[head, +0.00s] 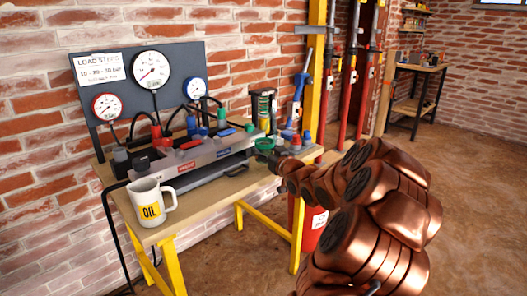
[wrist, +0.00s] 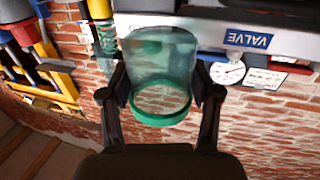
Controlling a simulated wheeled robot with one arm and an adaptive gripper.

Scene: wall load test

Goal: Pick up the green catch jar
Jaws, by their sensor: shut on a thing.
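The green catch jar (wrist: 160,62) is a clear greenish cup with a solid green rim. In the wrist view it sits between the two fingers of my gripper (wrist: 162,90), one finger against each side. In the head view the jar's green rim (head: 264,143) shows at the right end of the grey bench unit, just above my gripper (head: 268,158). My gripper is shut on the jar. The jar's lower body is mostly hidden in the head view, and I cannot tell whether it touches the bench.
The wooden bench (head: 180,214) with yellow legs holds a white OIL mug (head: 150,205) at front left and a grey valve unit (head: 195,160). A gauge board (head: 178,75) stands behind. Tools and bottles crowd the right end. A red cylinder (head: 313,225) stands below my arm.

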